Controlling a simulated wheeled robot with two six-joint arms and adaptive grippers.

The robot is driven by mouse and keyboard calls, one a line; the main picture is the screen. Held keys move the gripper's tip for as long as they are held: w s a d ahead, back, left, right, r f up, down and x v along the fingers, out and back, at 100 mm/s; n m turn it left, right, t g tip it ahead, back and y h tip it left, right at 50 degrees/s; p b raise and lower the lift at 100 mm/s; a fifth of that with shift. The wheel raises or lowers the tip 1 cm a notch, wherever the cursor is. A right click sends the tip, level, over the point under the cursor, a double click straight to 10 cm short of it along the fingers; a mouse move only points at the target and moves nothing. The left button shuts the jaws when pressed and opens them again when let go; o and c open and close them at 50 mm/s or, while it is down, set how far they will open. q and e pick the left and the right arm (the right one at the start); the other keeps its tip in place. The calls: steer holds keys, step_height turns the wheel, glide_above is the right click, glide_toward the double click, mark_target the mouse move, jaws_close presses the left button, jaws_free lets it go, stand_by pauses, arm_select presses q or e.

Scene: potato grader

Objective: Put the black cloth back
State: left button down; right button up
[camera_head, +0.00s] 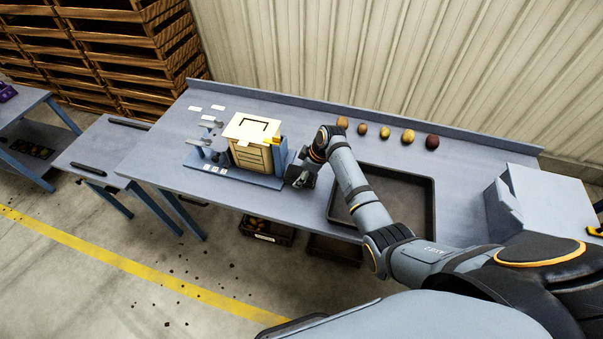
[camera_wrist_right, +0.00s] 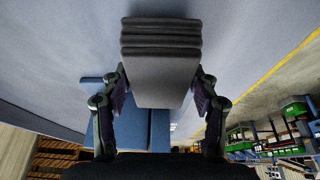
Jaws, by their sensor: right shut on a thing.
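A dark grey to black folded cloth (camera_wrist_right: 161,75) sits between the fingers of my right gripper (camera_wrist_right: 160,88) in the right wrist view. Its stacked folds face the top of that picture. In the head view my right gripper (camera_head: 301,174) is low over the grey-blue bench, just right of a blue stand with a cream box. The cloth is small and mostly hidden by the gripper there, and I cannot tell whether it touches the bench. My left gripper is not in view.
The cream slatted box (camera_head: 252,157) stands in the blue stand (camera_head: 280,155) close left of the gripper. A dark tray (camera_head: 408,176) lies to the right, partly under my arm. Several potatoes (camera_head: 408,136) line the bench's back. A grey-blue box (camera_head: 503,207) stands at right.

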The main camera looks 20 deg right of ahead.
steer(key=o, duration=1)
steer(key=shift+f, duration=0.1)
steer(key=v, duration=1.3)
steer(key=shift+w+a+b, duration=0.15)
steer(key=shift+b, duration=0.25)
